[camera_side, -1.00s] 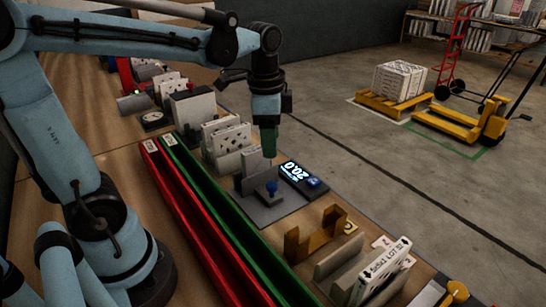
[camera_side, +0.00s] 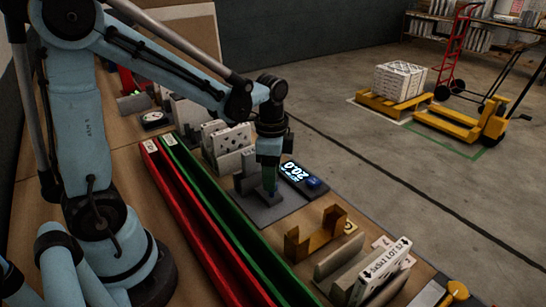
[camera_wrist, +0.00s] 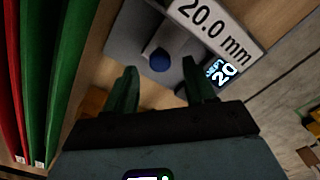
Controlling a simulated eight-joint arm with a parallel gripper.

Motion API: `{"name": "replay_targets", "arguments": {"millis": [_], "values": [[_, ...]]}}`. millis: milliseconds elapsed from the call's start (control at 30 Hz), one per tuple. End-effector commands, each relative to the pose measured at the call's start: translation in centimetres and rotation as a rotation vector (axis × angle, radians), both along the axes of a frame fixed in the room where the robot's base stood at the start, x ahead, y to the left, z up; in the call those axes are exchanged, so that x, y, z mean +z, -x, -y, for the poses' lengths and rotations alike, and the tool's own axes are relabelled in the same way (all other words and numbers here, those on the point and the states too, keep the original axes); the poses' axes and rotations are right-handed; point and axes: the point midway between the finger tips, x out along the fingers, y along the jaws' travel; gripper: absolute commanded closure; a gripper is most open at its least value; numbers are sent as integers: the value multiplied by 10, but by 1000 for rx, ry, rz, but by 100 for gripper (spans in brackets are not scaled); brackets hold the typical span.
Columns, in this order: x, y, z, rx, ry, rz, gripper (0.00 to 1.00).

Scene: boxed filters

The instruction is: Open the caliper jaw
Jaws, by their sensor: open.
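The caliper (camera_side: 262,208) is a grey plate with upright jaw blocks, standing on the bench to the right of the green channel. Its display (camera_side: 298,172) is lit and seems to read 20.0; it also shows in the wrist view (camera_wrist: 221,72). A blue knob (camera_wrist: 160,61) on the caliper's jaw shows ahead of my fingers in the wrist view. A block labelled "20.0 mm" (camera_wrist: 215,30) stands beside it. My gripper (camera_side: 269,187) is low over the caliper at the knob, hiding it in the side view. In the wrist view its green fingers (camera_wrist: 161,88) are apart, with nothing between them.
Long red (camera_side: 190,225) and green (camera_side: 222,225) channels run along the left of the caliper. White boxed filters (camera_side: 230,138) stand behind it. A brown bracket (camera_side: 317,232) and a white box marked with arrows (camera_side: 380,270) stand in front.

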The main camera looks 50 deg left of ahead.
Motion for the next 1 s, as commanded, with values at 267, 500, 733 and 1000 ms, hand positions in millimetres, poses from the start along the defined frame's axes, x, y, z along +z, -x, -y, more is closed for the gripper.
{"name": "replay_targets", "arguments": {"millis": [267,500,733,1000], "values": [[-23,0,0,0,-1,1,45],[-26,0,0,0,-1,1,45],[-26,0,0,0,0,0,61],[-26,0,0,1,0,0,100]]}}
